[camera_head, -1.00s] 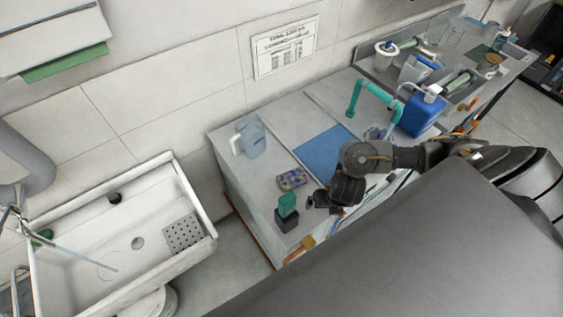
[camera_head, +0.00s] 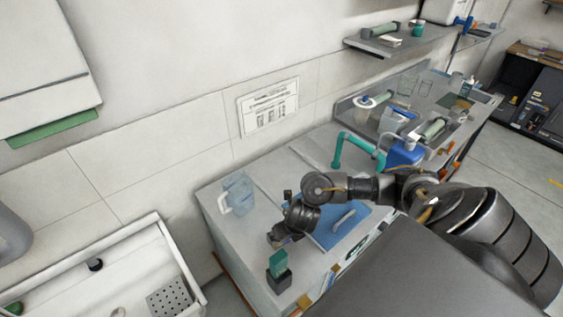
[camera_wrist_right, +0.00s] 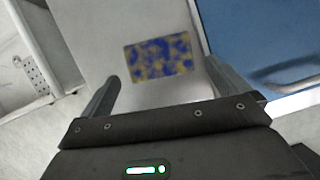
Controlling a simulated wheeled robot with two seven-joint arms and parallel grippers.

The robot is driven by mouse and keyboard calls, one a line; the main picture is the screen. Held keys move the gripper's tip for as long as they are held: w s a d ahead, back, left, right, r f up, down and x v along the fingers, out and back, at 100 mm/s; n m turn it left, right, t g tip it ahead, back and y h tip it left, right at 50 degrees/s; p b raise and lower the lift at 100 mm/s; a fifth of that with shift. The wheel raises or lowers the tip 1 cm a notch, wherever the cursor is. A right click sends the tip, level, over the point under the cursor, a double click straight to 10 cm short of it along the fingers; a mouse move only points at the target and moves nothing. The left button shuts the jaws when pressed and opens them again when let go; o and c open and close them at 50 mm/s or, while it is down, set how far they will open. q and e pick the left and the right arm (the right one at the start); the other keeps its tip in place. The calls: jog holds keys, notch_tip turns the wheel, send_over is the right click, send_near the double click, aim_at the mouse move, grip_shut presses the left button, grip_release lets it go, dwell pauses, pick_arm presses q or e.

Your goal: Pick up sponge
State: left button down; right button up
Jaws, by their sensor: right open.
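A flat rectangular sponge with a blue and yellow mottled surface (camera_wrist_right: 160,58) lies on the grey counter in the right wrist view. My right gripper (camera_wrist_right: 162,72) is open and empty above it, one finger to each side of the sponge. I cannot tell how high the fingertips are above it. In the head view my right gripper (camera_head: 281,237) points down over the counter and hides most or all of this sponge. My left gripper is not in view.
A green block in a black holder (camera_head: 279,277) stands near the counter's front edge, close to my gripper. A clear jug (camera_head: 238,193) stands behind left. Beyond are a teal pipe (camera_head: 338,152) and a blue container (camera_head: 404,156). A white sink (camera_head: 130,262) is left.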

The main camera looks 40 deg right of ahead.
jog(key=shift+w+b+x, duration=0.1)
jog(key=shift+b+x, duration=0.15)
jog(key=shift+x, duration=1.15)
jog(key=shift+w+b+x, duration=0.15)
jog(key=shift+b+x, duration=0.05)
jog(key=shift+x, duration=1.2)
jog(key=shift+r, duration=0.15)
jog(key=c, duration=0.7)
notch_tip(320, 180, up, 8)
jog(key=shift+a+r+p, duration=0.1)
jog(key=shift+p, duration=0.95)
jog(key=shift+r, duration=0.9)
